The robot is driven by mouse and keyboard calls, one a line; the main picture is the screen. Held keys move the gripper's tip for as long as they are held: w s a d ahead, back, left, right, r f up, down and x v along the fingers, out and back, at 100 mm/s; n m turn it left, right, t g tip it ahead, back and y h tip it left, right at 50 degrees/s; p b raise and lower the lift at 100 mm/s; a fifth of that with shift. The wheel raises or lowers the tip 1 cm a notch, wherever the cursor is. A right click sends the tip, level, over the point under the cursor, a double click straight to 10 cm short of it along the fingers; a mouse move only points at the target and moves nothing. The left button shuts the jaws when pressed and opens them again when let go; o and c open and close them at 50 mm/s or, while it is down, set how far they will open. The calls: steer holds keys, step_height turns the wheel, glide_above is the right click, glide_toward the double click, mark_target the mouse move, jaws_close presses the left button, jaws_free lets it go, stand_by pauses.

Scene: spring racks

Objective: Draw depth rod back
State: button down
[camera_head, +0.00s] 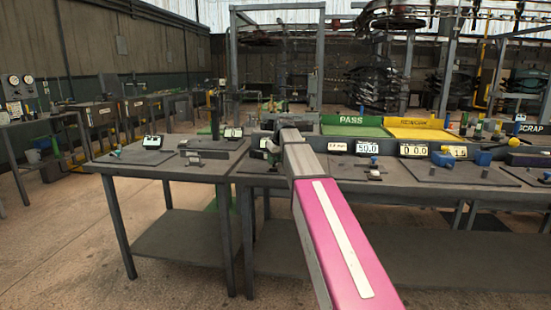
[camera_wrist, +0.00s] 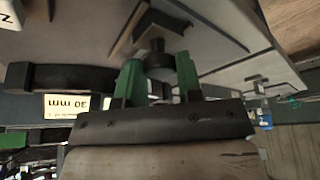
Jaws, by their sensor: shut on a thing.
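In the wrist view my gripper (camera_wrist: 158,68) has two green fingers shut on a dark round rod end (camera_wrist: 157,46), which I take to be the depth rod. The rod end stands at a dark angled fixture (camera_wrist: 165,22) on a grey plate. The rest of the rod is hidden by the fingers and the fixture. In the head view my pink and grey arm hides most of the gripper and the rod.
In the head view, a grey bench (camera_head: 450,190) carries several displays and blue gauges. A smaller table (camera_head: 120,164) stands at the left. A green PASS tray (camera_head: 345,131) and a yellow tray (camera_head: 412,133) lie behind the bench. The floor at the left front is clear.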

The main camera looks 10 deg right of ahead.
steer(key=shift+s+a, duration=0.1)
steer(key=shift+s, duration=0.2)
steer(key=c, duration=0.8)
jaws_free()
steer(key=v, duration=1)
steer(key=shift+s+r, duration=0.15)
steer(key=shift+r, duration=0.25)
